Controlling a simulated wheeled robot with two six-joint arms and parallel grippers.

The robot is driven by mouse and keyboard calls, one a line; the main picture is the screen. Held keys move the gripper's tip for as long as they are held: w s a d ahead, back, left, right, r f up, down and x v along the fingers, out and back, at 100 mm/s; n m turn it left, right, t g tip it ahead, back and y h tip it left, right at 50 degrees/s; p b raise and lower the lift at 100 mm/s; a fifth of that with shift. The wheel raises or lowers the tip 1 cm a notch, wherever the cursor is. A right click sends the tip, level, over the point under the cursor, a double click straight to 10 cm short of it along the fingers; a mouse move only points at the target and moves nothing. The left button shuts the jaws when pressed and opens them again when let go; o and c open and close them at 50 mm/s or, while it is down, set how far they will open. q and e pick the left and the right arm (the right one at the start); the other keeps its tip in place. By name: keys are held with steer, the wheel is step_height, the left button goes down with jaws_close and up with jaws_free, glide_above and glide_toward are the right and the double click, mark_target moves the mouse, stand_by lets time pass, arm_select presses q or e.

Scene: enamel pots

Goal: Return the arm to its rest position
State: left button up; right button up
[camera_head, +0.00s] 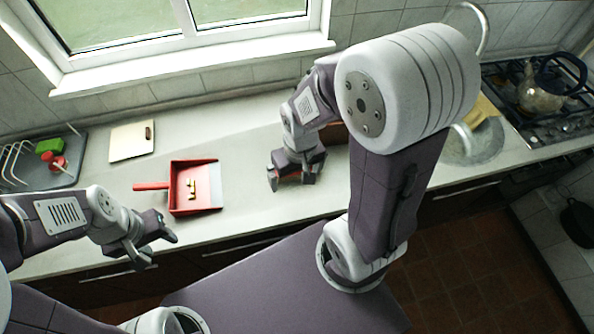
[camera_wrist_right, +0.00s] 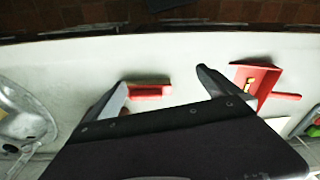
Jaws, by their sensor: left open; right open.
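My right gripper (camera_head: 290,181) is open over the counter, right of the red dustpan (camera_head: 212,202). In the right wrist view its two fingers (camera_wrist_right: 162,82) are spread apart. A red object (camera_wrist_right: 148,91) lies on the counter and shows between them; it looks clear of the fingers, and its kind is unclear. In the head view it is mostly hidden under the gripper. My left gripper (camera_head: 157,250) is open and empty near the counter's front edge, below and left of the dustpan. The dustpan holds small yellow pieces (camera_head: 191,188), and its handle points left.
A dish rack tray (camera_head: 68,178) with a green sponge (camera_head: 48,146) and a red item stands at the left. A cutting board (camera_head: 131,141) lies near the wall. A sink (camera_head: 478,150) and a stove with a kettle (camera_head: 541,97) are at the right. The counter beside the dustpan is clear.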

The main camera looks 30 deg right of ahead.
steer(key=f+b, duration=0.1)
steer(key=f, duration=0.1)
steer(key=s+f+b, duration=0.1)
steer(key=b, duration=0.1)
steer(key=shift+a+f, duration=0.1)
steer(key=shift+f, duration=0.25)
stand_by(1.1)
